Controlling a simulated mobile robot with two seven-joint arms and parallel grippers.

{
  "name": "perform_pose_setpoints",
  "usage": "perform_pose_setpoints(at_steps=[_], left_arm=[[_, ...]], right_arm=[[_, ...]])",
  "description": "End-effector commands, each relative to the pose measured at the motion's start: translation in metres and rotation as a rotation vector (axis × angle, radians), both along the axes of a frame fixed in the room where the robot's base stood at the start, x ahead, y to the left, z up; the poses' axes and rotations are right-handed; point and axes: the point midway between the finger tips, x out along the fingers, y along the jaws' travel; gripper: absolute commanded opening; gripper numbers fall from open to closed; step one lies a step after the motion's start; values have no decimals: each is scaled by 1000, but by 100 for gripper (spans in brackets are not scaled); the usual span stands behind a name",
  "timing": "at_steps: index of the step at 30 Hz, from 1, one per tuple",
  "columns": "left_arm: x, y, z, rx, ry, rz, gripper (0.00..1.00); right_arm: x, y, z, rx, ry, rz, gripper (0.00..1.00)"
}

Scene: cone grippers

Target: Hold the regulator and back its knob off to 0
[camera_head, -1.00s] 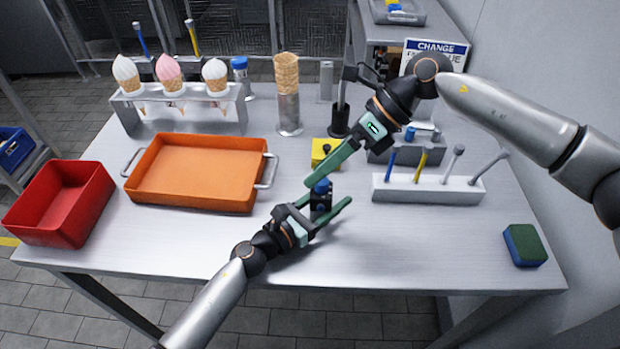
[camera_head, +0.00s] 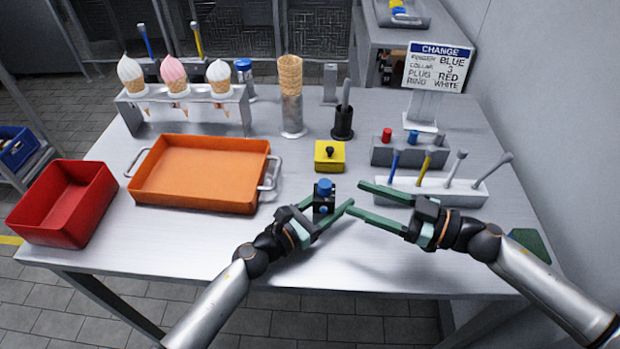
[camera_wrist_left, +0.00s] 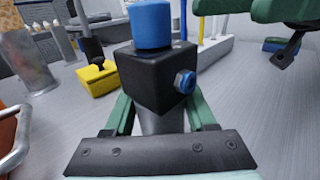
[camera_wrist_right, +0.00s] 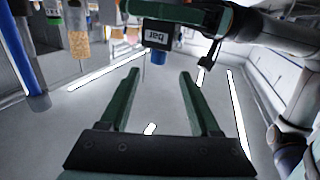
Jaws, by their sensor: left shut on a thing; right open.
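The regulator (camera_head: 322,205) is a small black block with a blue knob (camera_head: 325,186) on top. My left gripper (camera_head: 328,208) is shut on the block from the front left and holds it upright; I cannot tell if it touches the table. In the left wrist view the block (camera_wrist_left: 155,75) sits between the green fingers, with the blue knob (camera_wrist_left: 151,25) above and a blue fitting (camera_wrist_left: 185,82) on its side. My right gripper (camera_head: 357,198) is open and empty, just right of the regulator. The upside-down right wrist view shows a face marked "bar" (camera_wrist_right: 157,36); its reading is illegible.
A yellow block with a black knob (camera_head: 330,156) stands behind the regulator. A white rack of tools (camera_head: 410,191) is close behind my right gripper. An orange tray (camera_head: 200,175) and red bin (camera_head: 62,205) lie left. The front middle table is clear.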

Motion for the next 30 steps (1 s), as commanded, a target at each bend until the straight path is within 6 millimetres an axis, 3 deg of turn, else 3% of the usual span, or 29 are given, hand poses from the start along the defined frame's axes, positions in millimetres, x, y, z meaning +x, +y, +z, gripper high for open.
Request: perform_pose_setpoints(at_steps=[5,21,30], left_arm=[[0,0,0,1,1,-1,0],[0,0,0,1,1,-1,0],[0,0,0,1,1,0,0]], right_arm=[[4,5,-3,24,52,-20,63],[41,94,-2,21,48,-18,63],[46,107,-3,18,49,-18,63]])
